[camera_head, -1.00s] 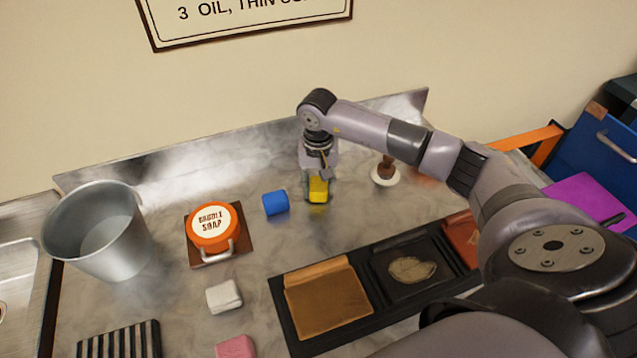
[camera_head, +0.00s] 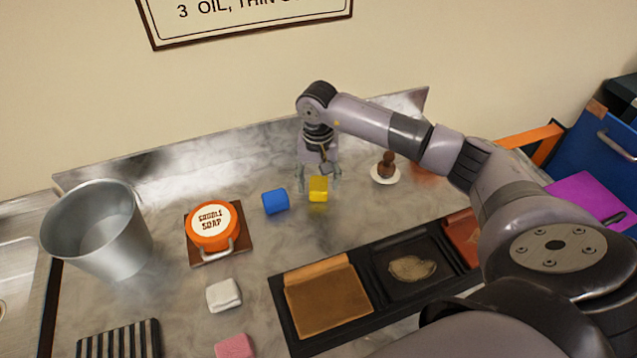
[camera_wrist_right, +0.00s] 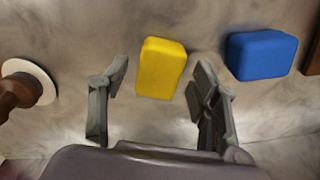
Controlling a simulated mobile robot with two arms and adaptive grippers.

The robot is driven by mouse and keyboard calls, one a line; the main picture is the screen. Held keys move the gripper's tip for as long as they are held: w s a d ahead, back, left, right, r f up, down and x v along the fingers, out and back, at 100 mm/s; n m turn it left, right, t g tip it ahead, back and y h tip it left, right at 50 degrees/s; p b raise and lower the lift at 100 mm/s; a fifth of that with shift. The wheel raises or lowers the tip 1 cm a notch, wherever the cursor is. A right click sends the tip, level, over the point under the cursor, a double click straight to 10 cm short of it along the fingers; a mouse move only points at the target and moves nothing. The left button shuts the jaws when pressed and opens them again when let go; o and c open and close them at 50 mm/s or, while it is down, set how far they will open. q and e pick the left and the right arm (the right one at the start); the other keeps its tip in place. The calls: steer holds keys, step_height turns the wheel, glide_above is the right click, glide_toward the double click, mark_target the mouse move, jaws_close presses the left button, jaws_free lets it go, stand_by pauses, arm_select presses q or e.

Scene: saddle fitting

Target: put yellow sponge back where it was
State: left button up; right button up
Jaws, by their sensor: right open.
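The yellow sponge (camera_head: 318,190) lies on the grey marbled counter, right of the blue sponge (camera_head: 275,202). My right gripper (camera_head: 319,180) is open just behind and above it, with its fingers apart. In the right wrist view the yellow sponge (camera_wrist_right: 162,68) lies ahead of and between the open fingers (camera_wrist_right: 160,82), touching neither as far as I can see. The blue sponge (camera_wrist_right: 262,55) lies to its right there. My left gripper is not in view.
An orange soap tin (camera_head: 213,226) sits on a brown board, with a metal bucket (camera_head: 98,232) to its left. A brown-handled tool on a white disc (camera_head: 385,172) stands right of the gripper. A white block (camera_head: 223,295), pink block (camera_head: 235,346) and black tray (camera_head: 374,252) are nearer.

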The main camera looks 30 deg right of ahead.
mark_target(318, 184)
step_height(318, 184, up, 11)
steer(key=b, duration=0.2)
steer(key=shift+f, duration=0.1)
stand_by(0.5)
